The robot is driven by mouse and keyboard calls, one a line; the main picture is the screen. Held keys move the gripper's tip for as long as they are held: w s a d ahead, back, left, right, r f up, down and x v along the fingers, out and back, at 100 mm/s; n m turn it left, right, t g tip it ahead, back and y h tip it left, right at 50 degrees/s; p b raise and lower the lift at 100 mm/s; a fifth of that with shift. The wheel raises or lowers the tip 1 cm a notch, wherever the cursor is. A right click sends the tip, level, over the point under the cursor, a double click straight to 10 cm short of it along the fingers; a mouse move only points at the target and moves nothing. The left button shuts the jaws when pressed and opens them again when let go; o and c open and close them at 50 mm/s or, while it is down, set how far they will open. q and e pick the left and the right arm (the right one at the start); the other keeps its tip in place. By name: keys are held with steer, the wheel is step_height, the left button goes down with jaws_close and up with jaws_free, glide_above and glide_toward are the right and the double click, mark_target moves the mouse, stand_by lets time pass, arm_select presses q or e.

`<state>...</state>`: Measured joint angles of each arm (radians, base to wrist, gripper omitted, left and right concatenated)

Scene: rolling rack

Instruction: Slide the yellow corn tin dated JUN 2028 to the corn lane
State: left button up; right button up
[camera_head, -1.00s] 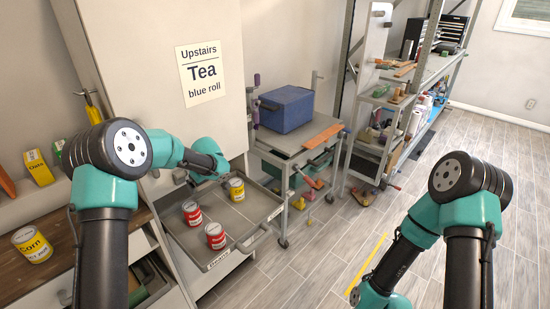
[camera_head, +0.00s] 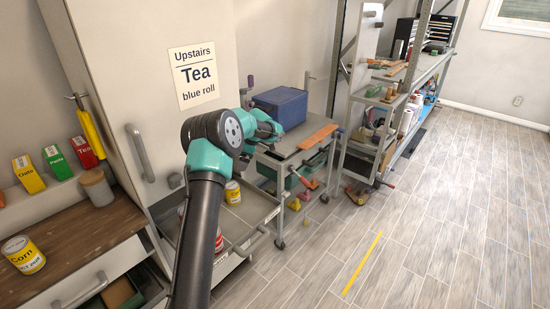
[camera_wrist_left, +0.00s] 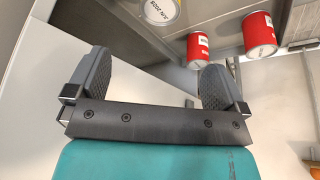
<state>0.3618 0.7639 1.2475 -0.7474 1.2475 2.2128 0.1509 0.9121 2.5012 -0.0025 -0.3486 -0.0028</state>
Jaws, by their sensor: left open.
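A yellow tin (camera_head: 232,192) stands in the pulled-out grey tray, partly behind my left arm. It also shows at the top of the left wrist view (camera_wrist_left: 162,10), where its upside-down date appears to read JUN 2028. A red tin (camera_head: 218,243) is partly hidden by my arm; two red tins show in the left wrist view, one at the right (camera_wrist_left: 259,33). My left gripper (camera_wrist_left: 155,80) is open and empty, apart from the tins. In the head view its fingers are not clear. Another yellow Corn tin (camera_head: 23,255) stands on the wooden counter. My right gripper is out of view.
The tray (camera_head: 256,212) has a raised rim and front handle. A tall white cabinet door with a handle (camera_head: 140,152) stands left of it. A trolley with a blue box (camera_head: 280,107) is behind.

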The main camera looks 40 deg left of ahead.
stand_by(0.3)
arm_select(q)
glide_toward(233, 193)
steer(key=a+f, duration=0.2)
steer(key=f, duration=0.1)
steer(key=a+f, duration=0.2)
steer(key=f, duration=0.1)
steer(key=a+f, duration=0.2)
steer(key=f, duration=0.1)
steer(key=shift+s+a+f, duration=0.1)
steer(key=shift+s+f, duration=0.15)
steer(key=shift+s, duration=0.1)
steer(key=shift+c, duration=0.5)
